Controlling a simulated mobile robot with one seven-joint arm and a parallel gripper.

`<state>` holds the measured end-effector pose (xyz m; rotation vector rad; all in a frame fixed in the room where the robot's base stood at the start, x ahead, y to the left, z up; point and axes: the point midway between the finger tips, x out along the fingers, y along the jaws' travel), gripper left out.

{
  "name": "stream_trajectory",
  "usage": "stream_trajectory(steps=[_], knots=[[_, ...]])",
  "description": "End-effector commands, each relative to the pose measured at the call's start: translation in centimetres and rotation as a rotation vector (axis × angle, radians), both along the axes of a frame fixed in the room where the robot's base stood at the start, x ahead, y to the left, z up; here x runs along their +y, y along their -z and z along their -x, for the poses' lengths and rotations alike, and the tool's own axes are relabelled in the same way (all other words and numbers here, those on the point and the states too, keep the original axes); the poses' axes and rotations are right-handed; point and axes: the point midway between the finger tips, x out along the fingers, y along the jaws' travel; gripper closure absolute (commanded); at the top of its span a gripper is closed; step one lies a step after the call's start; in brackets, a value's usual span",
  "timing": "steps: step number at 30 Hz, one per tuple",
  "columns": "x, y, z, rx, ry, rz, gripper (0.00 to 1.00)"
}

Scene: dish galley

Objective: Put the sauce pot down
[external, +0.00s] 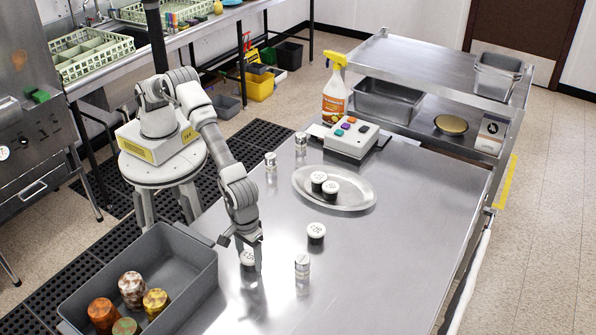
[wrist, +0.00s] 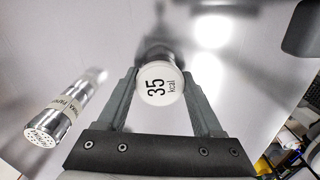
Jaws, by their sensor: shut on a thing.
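My gripper (external: 251,254) points down over the steel table (external: 400,240) near its front left. It is shut on a dark sauce pot (external: 246,258) with a white lid. In the wrist view the lid (wrist: 161,83) reads "35 kcal" and sits between the two fingers. The pot looks upright and is at or close to the tabletop; I cannot tell whether it touches. A similar pot (external: 316,233) stands alone to the right. Two more, a rear pot (external: 318,181) and a front pot (external: 331,189), stand on an oval steel platter (external: 361,203).
A metal shaker (external: 302,266) stands just right of my gripper; a shaker (wrist: 57,115) shows left in the wrist view. Two shakers (external: 270,160) (external: 300,143) stand farther back. A grey bin (external: 190,262) with several jars is at left. A button box (external: 350,137) is behind the platter.

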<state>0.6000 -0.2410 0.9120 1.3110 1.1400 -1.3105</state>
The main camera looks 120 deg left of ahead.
Motion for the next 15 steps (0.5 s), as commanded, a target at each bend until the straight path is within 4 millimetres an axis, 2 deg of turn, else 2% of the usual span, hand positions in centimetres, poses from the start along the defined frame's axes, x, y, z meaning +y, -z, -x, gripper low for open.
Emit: stream_trajectory(steps=[5,15], knots=[[0.0,-1.4,-0.1,-0.003,0.0,0.0,0.89],[0.0,-8.0,-0.1,-0.003,0.001,0.0,0.89]])
